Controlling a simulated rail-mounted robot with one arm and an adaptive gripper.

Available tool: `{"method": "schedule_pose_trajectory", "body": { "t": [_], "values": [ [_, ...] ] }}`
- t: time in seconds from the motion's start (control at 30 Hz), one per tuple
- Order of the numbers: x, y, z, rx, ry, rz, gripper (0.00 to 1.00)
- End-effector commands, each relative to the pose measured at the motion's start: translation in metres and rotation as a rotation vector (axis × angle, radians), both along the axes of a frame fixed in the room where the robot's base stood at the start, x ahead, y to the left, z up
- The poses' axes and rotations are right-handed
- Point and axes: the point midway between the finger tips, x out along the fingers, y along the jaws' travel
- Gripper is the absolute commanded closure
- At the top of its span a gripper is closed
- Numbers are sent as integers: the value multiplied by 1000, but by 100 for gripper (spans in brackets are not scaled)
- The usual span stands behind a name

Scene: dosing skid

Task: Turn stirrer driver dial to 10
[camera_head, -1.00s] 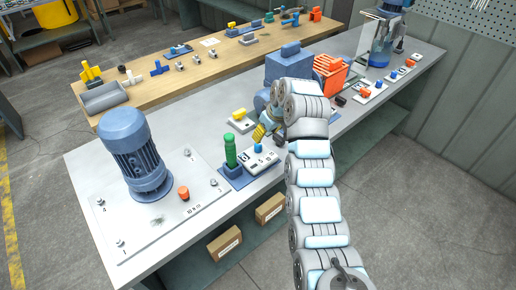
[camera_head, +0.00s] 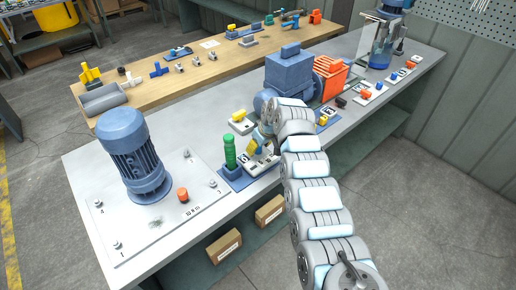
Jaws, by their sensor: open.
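My gripper (camera_head: 257,150) is low over the white control panel (camera_head: 262,166) beside the green upright handle (camera_head: 230,152). It is open, with its fingertips around or just above the spot of that panel's blue dial. The gripper hides the dial, so I cannot tell whether they touch. The dial's setting and the panel's markings are too small or covered to read. More white panels with blue and orange knobs (camera_head: 366,94) stand at the right, near the glass vessel (camera_head: 378,48). I cannot tell from labels which dial is the stirrer driver's.
A blue motor (camera_head: 135,155) stands on a grey plate with an orange knob (camera_head: 182,194) at the left. A blue pump housing (camera_head: 288,75) and an orange finned block (camera_head: 330,78) stand behind my arm.

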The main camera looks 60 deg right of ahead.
Motion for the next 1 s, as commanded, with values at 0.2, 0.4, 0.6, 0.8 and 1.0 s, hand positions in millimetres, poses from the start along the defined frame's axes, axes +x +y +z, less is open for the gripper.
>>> {"method": "schedule_pose_trajectory", "body": {
  "t": [0.2, 0.4, 0.6, 0.8, 1.0],
  "values": [
    [2, 0, -7, 2, 2, 0, 42],
    [2, -1, -7, -1, 1, 0, 42],
    [2, -1, -7, 0, 1, 0, 57],
    [2, -1, -7, 0, 1, 0, 100],
    [2, -1, -7, 1, 1, -1, 100]
  ]
}}
